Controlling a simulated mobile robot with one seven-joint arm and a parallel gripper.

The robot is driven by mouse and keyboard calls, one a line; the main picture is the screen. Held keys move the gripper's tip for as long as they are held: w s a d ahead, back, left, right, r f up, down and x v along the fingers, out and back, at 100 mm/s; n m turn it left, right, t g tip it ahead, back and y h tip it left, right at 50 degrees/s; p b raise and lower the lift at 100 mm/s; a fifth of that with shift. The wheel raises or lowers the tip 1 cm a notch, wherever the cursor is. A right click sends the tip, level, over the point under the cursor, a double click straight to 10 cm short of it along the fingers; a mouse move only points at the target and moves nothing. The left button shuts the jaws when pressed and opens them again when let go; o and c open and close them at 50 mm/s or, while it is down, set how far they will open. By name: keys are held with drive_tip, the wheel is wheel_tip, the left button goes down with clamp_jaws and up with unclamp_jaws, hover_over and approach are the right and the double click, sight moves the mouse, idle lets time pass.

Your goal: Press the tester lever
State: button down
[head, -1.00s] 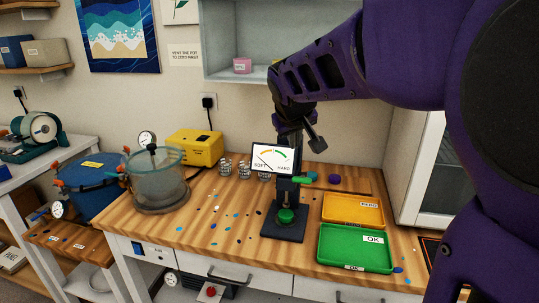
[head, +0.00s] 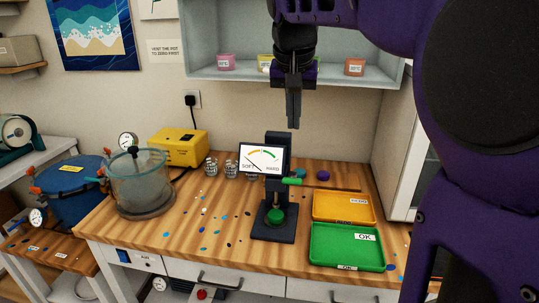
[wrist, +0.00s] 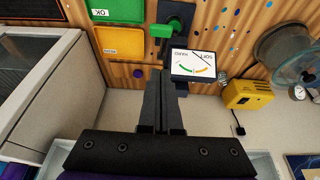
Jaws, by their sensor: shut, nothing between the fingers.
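The tester (head: 278,150) is a black stand on the wooden bench with a SOFT–HARD dial screen (head: 262,160). Its green lever (head: 292,181) sticks out to the right below the screen. A green round piece (head: 275,216) sits on the tester's base under the post. My gripper (head: 293,126) is shut and empty, pointing down in the air above the tester, apart from the lever. In the wrist view, my shut fingers (wrist: 161,74) point toward the tester, and the screen (wrist: 196,64) and green lever (wrist: 162,31) show beyond them.
A green OK tray (head: 325,258) and an orange tray (head: 330,218) lie right of the tester. A glass pot (head: 140,185), a yellow box (head: 178,148) and small cups (head: 231,170) stand left. A wall shelf (head: 225,74) with colored tubs is behind my gripper.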

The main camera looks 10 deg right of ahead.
hover_over(291, 179)
drive_tip(key=w, duration=0.1)
drive_tip(key=f, duration=0.9)
drive_tip(key=shift+d+f, duration=0.15)
drive_tip(key=shift+d, duration=0.1)
drive_tip(key=shift+s+a+f+b, duration=0.1)
drive_tip(key=shift+s+f+b, duration=0.1)
drive_tip(key=shift+f, duration=0.4)
drive_tip(key=shift+s+a+f+b, duration=0.1)
drive_tip(key=shift+s+f, duration=0.05)
drive_tip(key=shift+f, duration=0.45)
drive_tip(key=shift+s+f, duration=0.35)
drive_tip(key=shift+f, duration=0.35)
drive_tip(key=shift+a+f+b, duration=0.1)
drive_tip(key=shift+f+b, duration=0.1)
drive_tip(key=shift+b, duration=0.15)
